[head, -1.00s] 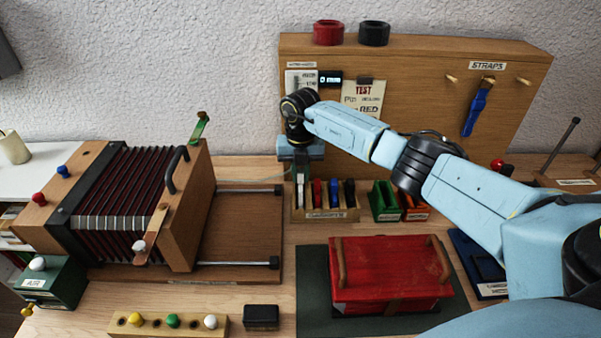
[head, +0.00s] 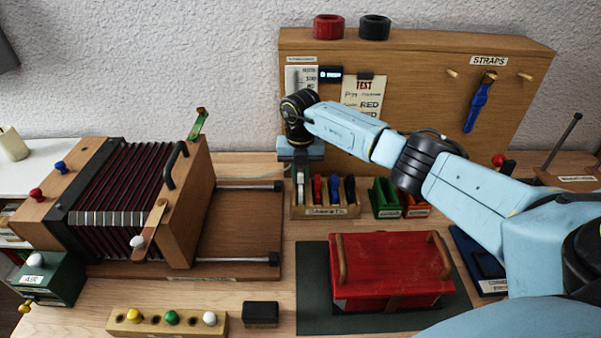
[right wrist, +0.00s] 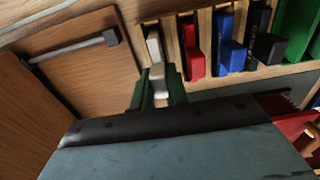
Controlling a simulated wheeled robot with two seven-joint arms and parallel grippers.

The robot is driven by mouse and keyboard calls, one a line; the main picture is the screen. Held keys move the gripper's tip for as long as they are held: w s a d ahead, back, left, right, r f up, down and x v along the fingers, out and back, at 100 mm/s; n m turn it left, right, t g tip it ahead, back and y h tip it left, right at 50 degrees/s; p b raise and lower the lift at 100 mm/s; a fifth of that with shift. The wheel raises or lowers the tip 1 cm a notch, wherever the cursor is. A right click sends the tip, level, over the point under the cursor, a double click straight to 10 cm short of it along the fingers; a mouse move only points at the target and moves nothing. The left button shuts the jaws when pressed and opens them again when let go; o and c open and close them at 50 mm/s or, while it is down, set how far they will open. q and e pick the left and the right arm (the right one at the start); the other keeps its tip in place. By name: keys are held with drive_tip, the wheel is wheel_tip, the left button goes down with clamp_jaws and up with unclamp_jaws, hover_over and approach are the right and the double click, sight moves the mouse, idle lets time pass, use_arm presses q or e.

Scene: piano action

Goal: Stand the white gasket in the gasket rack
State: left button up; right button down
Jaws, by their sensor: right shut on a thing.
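The gasket rack (head: 326,212) is a wooden block with a label on its front, on the bench below the upright board. Red (head: 317,188), blue (head: 334,187) and black (head: 350,188) gaskets stand in it. My right gripper (head: 300,178) points down over the rack's left end. It is shut on the white gasket (right wrist: 155,52), which is upright at the leftmost place, beside the red one. Its lower end is at the rack; I cannot tell whether it is fully seated. My left gripper is not in view.
A bellows unit (head: 120,200) is at left and a red lidded box (head: 390,268) in front. My right arm spans the space above the bins.

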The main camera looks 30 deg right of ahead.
drive_tip(key=shift+f+b, duration=0.4)
drive_tip(key=shift+f, duration=0.2)
idle(0.5)
drive_tip(key=c, duration=1.1)
unclamp_jaws()
drive_tip(key=shift+o, duration=0.2)
drive_tip(key=shift+r+p, duration=3.2)
drive_tip(key=shift+r, duration=0.6)
drive_tip(key=shift+f, duration=0.1)
